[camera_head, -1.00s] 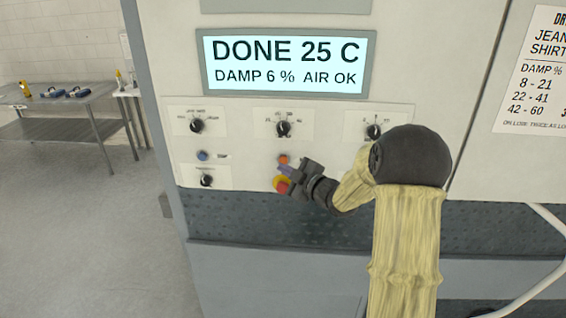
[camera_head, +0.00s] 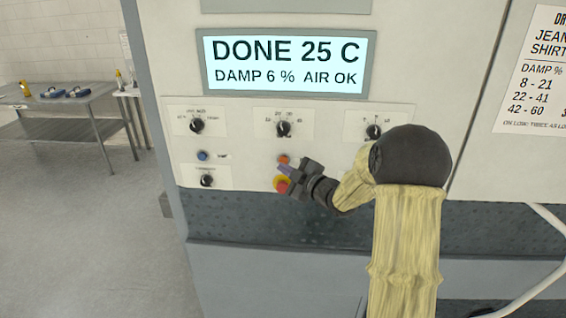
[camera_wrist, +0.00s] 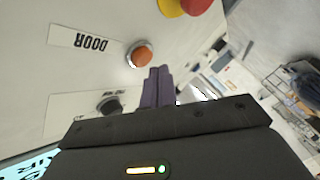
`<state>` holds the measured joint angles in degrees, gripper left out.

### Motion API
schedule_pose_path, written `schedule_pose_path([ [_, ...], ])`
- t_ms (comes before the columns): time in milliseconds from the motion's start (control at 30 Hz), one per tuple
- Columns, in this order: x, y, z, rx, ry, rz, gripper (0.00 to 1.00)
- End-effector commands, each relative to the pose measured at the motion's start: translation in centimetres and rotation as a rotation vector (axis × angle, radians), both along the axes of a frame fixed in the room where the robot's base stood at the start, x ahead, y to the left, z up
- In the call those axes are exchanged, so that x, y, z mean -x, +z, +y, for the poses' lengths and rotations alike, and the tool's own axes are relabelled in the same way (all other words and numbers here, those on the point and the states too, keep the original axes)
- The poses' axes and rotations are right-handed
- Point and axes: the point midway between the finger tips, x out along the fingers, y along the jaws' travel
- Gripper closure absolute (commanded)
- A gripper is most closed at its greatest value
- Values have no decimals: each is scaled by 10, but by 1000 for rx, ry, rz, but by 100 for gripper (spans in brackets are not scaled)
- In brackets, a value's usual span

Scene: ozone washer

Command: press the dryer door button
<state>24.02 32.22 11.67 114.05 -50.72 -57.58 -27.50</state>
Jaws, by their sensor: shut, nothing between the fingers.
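The orange door button (camera_head: 283,159) is on the dryer's pale front panel, below the middle dial. In the wrist view the orange button (camera_wrist: 140,55) has a metal ring and sits beside a label reading DOOR (camera_wrist: 78,41). My gripper (camera_head: 284,169) is just below the button in the head view. In the wrist view its shut purple fingers (camera_wrist: 157,74) point at the panel close beside the button, with nothing between them. A small gap shows between the fingertips and the button there; contact is not visible.
A red stop button on a yellow base (camera_head: 281,186) is close below the fingers. Dials (camera_head: 283,129) and a blue button (camera_head: 202,156) are nearby. The display (camera_head: 288,63) reads DONE 25 C, DAMP 6 %, AIR OK. A table (camera_head: 75,103) stands far left beyond open floor.

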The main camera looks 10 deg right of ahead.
Motion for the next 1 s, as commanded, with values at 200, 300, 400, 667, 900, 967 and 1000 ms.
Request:
schedule_pose_path([
  [200, -6, -1, -3, 0, -1, 1, 100],
  [300, -7, 0, -3, 0, -1, 1, 100],
  [400, -7, 0, -3, 0, -1, 1, 100],
  [667, -8, 0, -3, 0, 0, 0, 100],
  [900, -10, 0, -4, 1, 0, 0, 100],
  [967, -10, 0, -4, 1, 0, 0, 100],
  [1000, -11, 0, -4, 0, 0, 0, 100],
])
